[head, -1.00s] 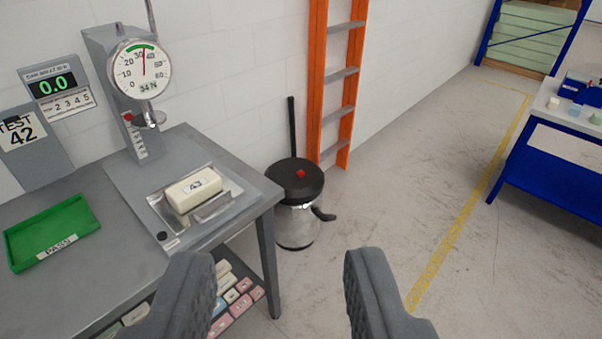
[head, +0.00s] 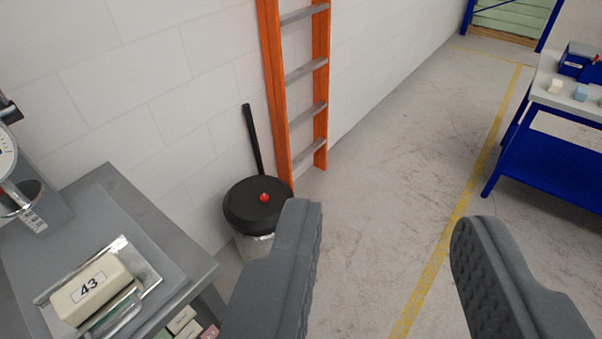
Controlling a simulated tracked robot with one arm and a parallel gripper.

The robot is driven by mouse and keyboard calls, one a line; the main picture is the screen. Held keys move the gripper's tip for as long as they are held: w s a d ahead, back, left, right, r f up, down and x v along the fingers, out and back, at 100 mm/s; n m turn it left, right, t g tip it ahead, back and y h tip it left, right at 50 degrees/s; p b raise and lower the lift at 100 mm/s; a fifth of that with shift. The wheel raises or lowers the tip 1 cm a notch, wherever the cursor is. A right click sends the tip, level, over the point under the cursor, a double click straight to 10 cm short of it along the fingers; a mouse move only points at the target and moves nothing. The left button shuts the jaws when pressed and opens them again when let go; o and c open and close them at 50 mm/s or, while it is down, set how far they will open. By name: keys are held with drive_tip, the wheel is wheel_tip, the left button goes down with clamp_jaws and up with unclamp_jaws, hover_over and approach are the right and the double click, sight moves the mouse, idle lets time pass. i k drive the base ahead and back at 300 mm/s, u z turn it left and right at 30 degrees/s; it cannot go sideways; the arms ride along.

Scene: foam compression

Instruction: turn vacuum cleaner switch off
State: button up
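The vacuum cleaner (head: 240,213) stands on the floor between the grey bench and the orange ladder. It has a black round lid, a clear lower body and a black tube rising behind it. A small red switch (head: 264,198) sits on top of the lid. My gripper (head: 382,222) is open and empty, its two grey fingers wide apart. The left finger is in front of the vacuum's lower right side and hides part of it. The switch is up and to the left of the fingers, apart from them. I cannot tell the switch's position.
A grey bench (head: 150,222) at left holds a foam block marked 43 (head: 88,287) in a metal tray, beside a dial gauge (head: 8,160). The orange ladder (head: 275,95) leans on the wall behind the vacuum. A blue table (head: 545,165) is at right. The middle floor is clear.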

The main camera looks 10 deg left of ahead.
sight(265, 198)
drive_tip(key=z, duration=0.2)
drive_tip(key=i, duration=1.4)
drive_tip(key=u, duration=0.25)
drive_tip(key=i, duration=1.4)
drive_tip(key=u, duration=0.35)
